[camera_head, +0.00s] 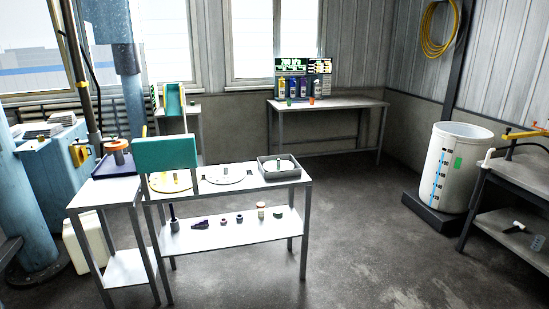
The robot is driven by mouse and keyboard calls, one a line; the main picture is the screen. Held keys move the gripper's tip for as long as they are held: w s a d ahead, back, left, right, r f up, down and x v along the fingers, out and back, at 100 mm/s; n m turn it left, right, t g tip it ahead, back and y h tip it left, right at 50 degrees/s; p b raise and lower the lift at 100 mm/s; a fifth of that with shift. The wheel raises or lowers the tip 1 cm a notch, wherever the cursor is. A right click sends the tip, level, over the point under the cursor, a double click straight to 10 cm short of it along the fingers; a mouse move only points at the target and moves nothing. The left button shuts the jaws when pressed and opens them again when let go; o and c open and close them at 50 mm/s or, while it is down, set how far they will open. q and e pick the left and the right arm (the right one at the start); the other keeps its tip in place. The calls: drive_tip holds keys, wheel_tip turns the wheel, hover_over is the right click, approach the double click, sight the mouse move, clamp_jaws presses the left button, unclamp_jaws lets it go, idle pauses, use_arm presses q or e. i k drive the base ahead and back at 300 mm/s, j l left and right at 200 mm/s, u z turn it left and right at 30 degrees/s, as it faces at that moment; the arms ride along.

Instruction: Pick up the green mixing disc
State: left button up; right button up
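Two flat round plates lie on the near worktable: a pale one with yellow on it (160,184) at the left, and a white one (237,178) in the middle, with a small dark part at its centre. A grey tray (297,171) at the table's right end holds something pale with a small upright green part (279,165). I cannot tell whether this is the green mixing disc. Neither of my grippers is in view.
A teal panel (166,151) stands at the worktable's left. Small parts (201,224) sit on its lower shelf. A side table (104,195) adjoins it. A white barrel (450,170) and another table (524,178) stand right. Open floor (360,230) lies between.

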sight(273, 166)
drive_tip(key=i, duration=1.7)
drive_tip(key=l+z, duration=0.05)
drive_tip(key=l, duration=0.05)
